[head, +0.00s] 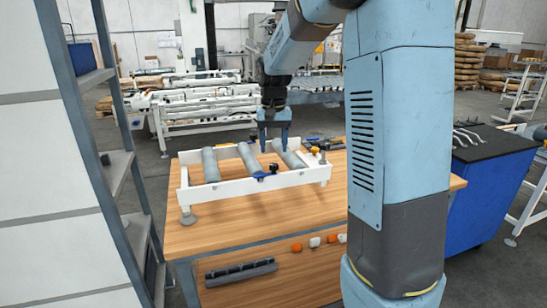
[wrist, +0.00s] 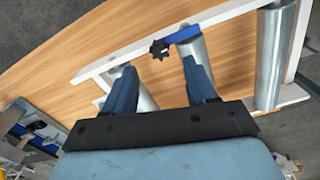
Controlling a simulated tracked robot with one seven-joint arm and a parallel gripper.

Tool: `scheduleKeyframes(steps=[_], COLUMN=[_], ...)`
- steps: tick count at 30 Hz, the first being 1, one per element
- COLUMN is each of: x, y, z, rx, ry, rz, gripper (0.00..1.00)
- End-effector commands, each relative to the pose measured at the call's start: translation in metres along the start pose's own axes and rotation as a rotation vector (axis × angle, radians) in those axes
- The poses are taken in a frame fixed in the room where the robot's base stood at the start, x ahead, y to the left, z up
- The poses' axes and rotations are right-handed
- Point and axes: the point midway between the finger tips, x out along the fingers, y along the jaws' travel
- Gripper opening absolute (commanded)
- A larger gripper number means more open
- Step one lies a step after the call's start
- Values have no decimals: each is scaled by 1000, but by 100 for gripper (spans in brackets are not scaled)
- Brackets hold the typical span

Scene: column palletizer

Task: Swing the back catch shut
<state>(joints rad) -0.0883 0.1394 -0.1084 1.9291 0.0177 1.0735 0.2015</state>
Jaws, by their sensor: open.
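A white roller frame (head: 240,186) with grey rollers (head: 248,158) lies on the wooden table. My gripper (head: 274,149) points down over the right half of the frame. Its two blue fingers are apart with nothing between them. A blue catch (head: 272,168) with a dark knob sits on the front rail. In the wrist view, a blue catch (wrist: 183,34) with a black star knob (wrist: 160,48) lies on a white rail beyond my open fingertips (wrist: 160,74). I cannot tell which rail that is. The back rail is partly hidden behind my gripper and the rollers.
A yellow-topped knob (head: 314,150) stands at the frame's right end. Dark items lie on the table behind it. Orange and white pieces (head: 314,242) and a dark bar (head: 240,272) lie on the lower shelf. The tabletop left of the frame's front is clear.

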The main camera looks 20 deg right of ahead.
Motion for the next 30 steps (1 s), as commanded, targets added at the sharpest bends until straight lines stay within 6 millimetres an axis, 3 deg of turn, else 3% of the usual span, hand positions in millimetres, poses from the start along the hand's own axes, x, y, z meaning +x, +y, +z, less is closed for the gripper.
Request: scheduleKeyframes(steps=[6, 12, 18, 30], x=[-43, -68, -78, -78], y=[0, 0, 0, 0], z=[-1, -1, -1, 0], rx=[0, 0, 0, 0], ry=[3, 2, 0, 0], rz=[-1, 0, 1, 1], gripper=[57, 57, 57, 57])
